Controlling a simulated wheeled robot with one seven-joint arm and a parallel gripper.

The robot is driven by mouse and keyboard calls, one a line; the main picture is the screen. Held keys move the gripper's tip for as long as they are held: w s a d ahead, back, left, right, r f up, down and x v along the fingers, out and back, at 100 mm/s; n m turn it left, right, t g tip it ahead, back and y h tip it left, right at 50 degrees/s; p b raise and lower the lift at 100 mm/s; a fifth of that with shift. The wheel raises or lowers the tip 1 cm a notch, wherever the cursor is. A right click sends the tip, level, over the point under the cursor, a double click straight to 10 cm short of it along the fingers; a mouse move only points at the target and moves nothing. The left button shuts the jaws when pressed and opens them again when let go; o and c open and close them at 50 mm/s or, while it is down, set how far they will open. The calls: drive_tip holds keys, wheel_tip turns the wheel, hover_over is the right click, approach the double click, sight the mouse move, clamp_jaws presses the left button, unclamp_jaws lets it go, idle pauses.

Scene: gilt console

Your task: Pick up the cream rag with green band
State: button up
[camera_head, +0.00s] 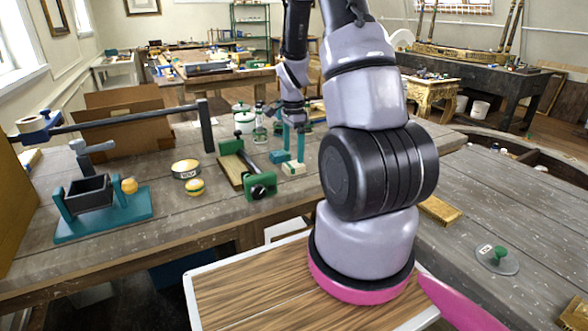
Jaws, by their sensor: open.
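My gripper (293,152) points down over the far part of the left workbench, with its two teal fingers apart. A small cream piece with green on it (293,169) lies on the bench just below the fingertips. It looks like the cream rag with green band, but it is too small to be sure. Nothing shows clearly between the fingers. I cannot tell whether the fingertips touch the cream piece.
A teal block (279,156) lies just left of the cream piece. A green clamp (260,186) on a wooden board, yellow-topped tins (186,169) and a teal-based stand (103,215) are further left. White and green pots (244,120) stand behind. The wooden bench (225,212) has bare room in front.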

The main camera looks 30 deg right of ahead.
sight(294, 164)
wheel_tip(294, 164, down, 5)
drive_tip(key=shift+d+f, duration=0.1)
drive_tip(key=shift+f, duration=0.1)
